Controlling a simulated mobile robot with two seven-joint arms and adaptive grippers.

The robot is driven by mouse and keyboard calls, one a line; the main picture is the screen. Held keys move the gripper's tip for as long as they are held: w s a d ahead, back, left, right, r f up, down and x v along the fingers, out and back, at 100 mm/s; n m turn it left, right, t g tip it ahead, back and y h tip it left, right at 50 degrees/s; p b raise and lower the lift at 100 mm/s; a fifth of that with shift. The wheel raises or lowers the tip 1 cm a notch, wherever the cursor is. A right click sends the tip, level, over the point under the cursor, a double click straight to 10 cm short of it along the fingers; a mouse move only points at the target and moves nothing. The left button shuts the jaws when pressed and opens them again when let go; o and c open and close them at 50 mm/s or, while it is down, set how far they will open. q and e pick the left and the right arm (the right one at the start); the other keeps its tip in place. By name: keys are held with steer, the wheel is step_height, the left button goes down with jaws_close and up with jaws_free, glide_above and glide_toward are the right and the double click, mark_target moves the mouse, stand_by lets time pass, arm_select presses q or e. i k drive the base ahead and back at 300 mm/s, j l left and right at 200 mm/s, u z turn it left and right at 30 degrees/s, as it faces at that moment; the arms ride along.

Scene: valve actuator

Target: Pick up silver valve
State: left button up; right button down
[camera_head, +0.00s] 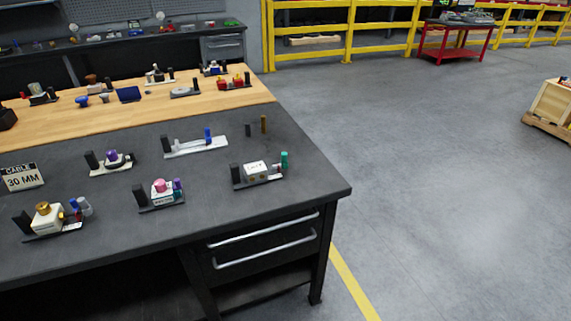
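I cannot tell for sure which item is the silver valve. A grey, silvery round part (185,91) lies on a small plate on the wooden part of the bench. Neither of my grippers is in view.
The dark worktop (225,208) also holds a purple-knobbed unit (112,160), a pink-topped unit (161,190) and a "CABLE 30 MM" sign (21,178). Red valves (235,82) stand on the wooden top. Open floor (430,190) lies to the right.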

mark_target(255, 174)
steer(key=i+l+u, duration=0.4)
steer(key=i, duration=0.15)
steer(key=i+l+u, duration=0.4)
steer(key=i+l, duration=0.05)
steer(key=l, duration=0.05)
